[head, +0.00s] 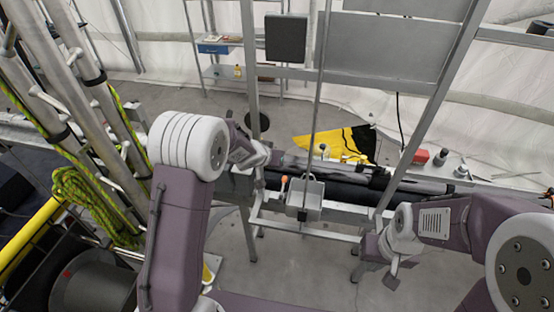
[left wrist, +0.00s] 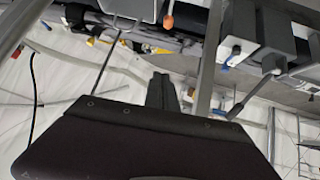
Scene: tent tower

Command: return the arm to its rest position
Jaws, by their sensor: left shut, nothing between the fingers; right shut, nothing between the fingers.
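My left arm comes in from the left in the head view, and its gripper (head: 259,184) hangs beside the upright of a grey metal frame (head: 330,234). It is small and partly merged with the frame, shut and empty. In the left wrist view the dark gripper body fills the bottom, with dark fingers (left wrist: 161,92) close together and nothing held. My right arm comes in from the right. Its gripper (head: 392,277) points down near the frame's lower right, shut and empty.
A grey box (head: 304,198) with an orange-knobbed lever (head: 284,182) sits on the frame between my arms. Metal poles and a green rope (head: 85,195) stand at the left.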

